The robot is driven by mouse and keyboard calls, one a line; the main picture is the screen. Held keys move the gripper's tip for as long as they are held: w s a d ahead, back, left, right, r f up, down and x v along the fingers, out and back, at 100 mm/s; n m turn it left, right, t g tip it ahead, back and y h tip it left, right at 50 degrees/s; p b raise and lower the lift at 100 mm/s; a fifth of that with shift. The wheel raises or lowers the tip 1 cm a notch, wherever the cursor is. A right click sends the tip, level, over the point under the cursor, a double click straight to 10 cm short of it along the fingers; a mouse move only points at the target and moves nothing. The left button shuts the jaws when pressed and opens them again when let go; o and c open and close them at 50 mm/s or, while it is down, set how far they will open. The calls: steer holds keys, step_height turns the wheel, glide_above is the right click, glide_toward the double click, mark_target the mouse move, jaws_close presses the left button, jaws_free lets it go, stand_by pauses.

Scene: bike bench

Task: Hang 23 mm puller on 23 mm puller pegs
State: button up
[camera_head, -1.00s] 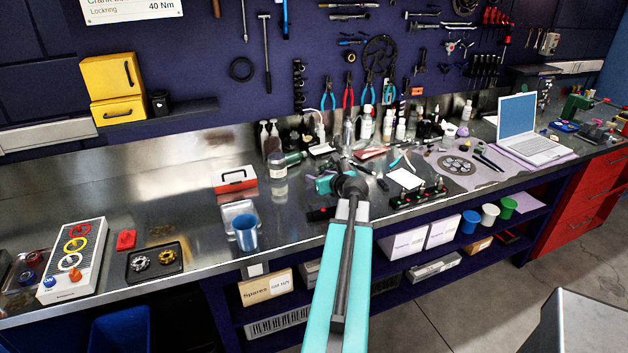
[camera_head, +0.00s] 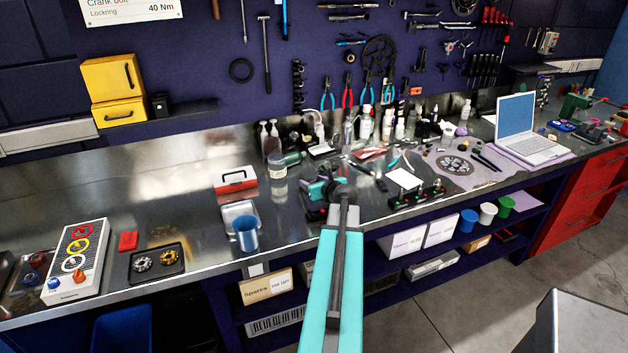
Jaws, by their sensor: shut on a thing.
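A blue cup (camera_head: 246,235) and a red-and-white box (camera_head: 235,180) stand left of my gripper. A rack of green-and-black parts (camera_head: 418,196) is close on its right. Bottles (camera_head: 366,124) line the back. A laptop (camera_head: 520,128) stands far right.

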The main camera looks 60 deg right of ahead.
steer(key=shift+f, duration=0.45)
steer(key=o, duration=1.3)
steer(key=shift+b, duration=0.5)
steer(key=b+v, duration=0.2)
steer(key=v, duration=0.9)
steer(key=shift+b, duration=0.3)
steer(key=shift+r+p, duration=0.3)
steer(key=shift+p, duration=0.05)
steer(key=shift+d+p, duration=0.1)
steer(key=shift+p, duration=0.55)
steer(key=p, duration=0.5)
steer(key=shift+s+a+r, duration=0.2)
steer(key=shift+s+r, duration=0.05)
steer(key=shift+s, duration=0.15)
steer(key=p, duration=0.3)
steer(key=s+p, duration=0.1)
steer(key=p, duration=0.2)
steer(key=shift+s+a+r, duration=0.1)
steer(key=shift+a+r, duration=0.05)
steer(key=shift+a, duration=0.2)
